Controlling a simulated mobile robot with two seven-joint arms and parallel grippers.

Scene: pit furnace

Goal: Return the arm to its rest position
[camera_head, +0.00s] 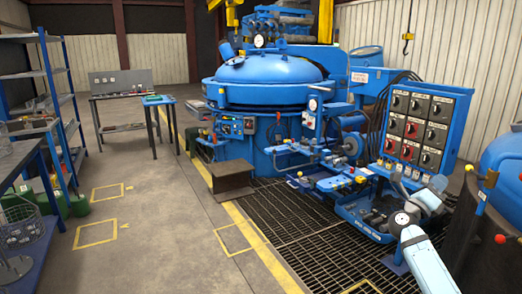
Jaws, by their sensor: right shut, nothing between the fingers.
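My right arm (425,262) comes in from the lower right, light blue and white, and bends at a round joint. My right gripper (398,187) is small in the view, below the control panel of switches (419,125) and near the blue valve stand (362,212). It is shut and holds nothing. Its fingertips blend with the machine parts behind them, and I cannot tell whether they touch anything. My left arm and gripper are not in view.
The blue pit furnace (265,85) stands at the back centre. Pipes and handles crowd the right arm. A blue tank (503,180) stands at the far right. A metal block (231,180) lies by the floor grating (290,225).

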